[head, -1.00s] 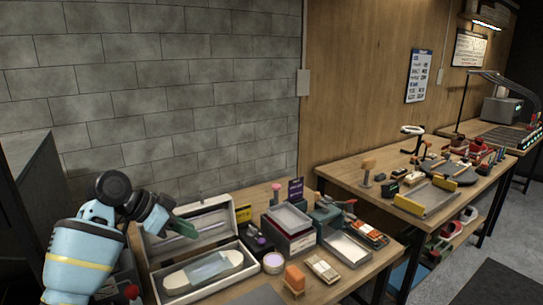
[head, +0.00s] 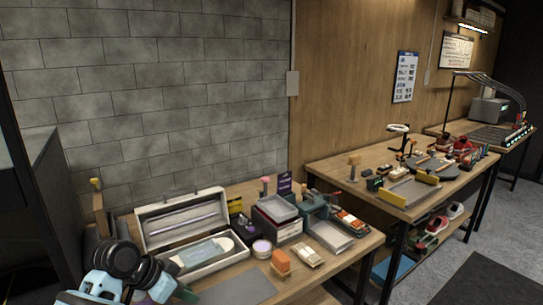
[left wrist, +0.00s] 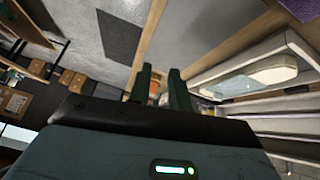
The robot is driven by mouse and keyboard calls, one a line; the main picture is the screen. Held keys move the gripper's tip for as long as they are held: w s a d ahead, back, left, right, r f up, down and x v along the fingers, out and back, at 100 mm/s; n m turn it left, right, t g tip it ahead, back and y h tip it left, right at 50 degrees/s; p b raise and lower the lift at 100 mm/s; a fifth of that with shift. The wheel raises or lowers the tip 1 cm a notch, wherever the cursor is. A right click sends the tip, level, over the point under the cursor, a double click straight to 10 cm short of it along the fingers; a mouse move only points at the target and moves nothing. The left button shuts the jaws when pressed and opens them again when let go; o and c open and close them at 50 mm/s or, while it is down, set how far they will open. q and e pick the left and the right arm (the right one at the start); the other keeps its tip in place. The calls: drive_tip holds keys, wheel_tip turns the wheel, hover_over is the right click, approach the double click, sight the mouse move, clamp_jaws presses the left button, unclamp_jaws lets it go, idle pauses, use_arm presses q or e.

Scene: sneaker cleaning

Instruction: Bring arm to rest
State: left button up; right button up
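My left arm comes in at the bottom left of the head view, beside the near workbench (head: 240,291). The left gripper (head: 186,295) is low at the bottom edge, in front of the open case, and partly cut off or dark there. In the left wrist view its two green fingers (left wrist: 161,90) stand apart with nothing held between them; an orange item shows beyond, in the gap. My right gripper is in neither view.
The open white case (head: 181,222) holds a pale sole-shaped item (head: 205,250). An orange-topped brush (head: 281,261), a round tin (head: 262,248) and grey trays (head: 277,208) stand to its right. A second bench (head: 335,169) with shoes and tools stands further right.

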use_arm(q)
drive_tip(key=s+f+n+g+y, duration=0.1)
drive_tip(key=s+f+n+y, duration=0.1)
drive_tip(key=s+f, duration=0.65)
drive_tip(key=s+f+n+y, duration=0.1)
drive_tip(key=s+f+n, duration=0.1)
drive_tip(key=s+f, duration=0.65)
drive_tip(key=s+a+r+n+y, duration=0.1)
drive_tip(key=s+a+n, duration=0.1)
drive_tip(key=s, duration=0.8)
drive_tip(key=s+a+r+n+y, duration=0.1)
drive_tip(key=s+y, duration=0.1)
drive_tip(key=s, duration=0.9)
drive_tip(key=w+d+f+t+h, duration=0.1)
drive_tip(key=w+d+f+t, duration=0.1)
drive_tip(key=w+f+t, duration=0.4)
wheel_tip(320, 180, down, 4)
drive_tip(key=shift+w+d+f+t+h, duration=0.1)
drive_tip(key=shift+w+d+t+h, duration=0.05)
drive_tip(key=shift+w+t+h, duration=0.2)
